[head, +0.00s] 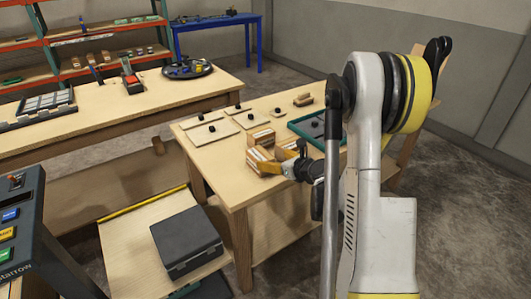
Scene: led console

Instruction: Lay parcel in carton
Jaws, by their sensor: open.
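Small brown cardboard-like boxes stand on the near right wooden table (232,187) in the head view. One box with a pale stripe (261,137) is behind. A tan box (262,163) is in front, just left of my gripper, and another brown piece (291,144) is partly hidden behind the gripper. I cannot tell for sure which is the parcel and which the carton. My gripper (289,169) is open, low over the table's front part, close to the tan box. Whether it touches the box is unclear, and the arm hides part of this area.
A teal-rimmed tray (293,122) lies right of the boxes, partly behind my arm. Flat pale plates with dark knobs (208,131) lie at the table's back left. A dark case (186,241) sits on a lower board at front. A console (22,235) stands at left.

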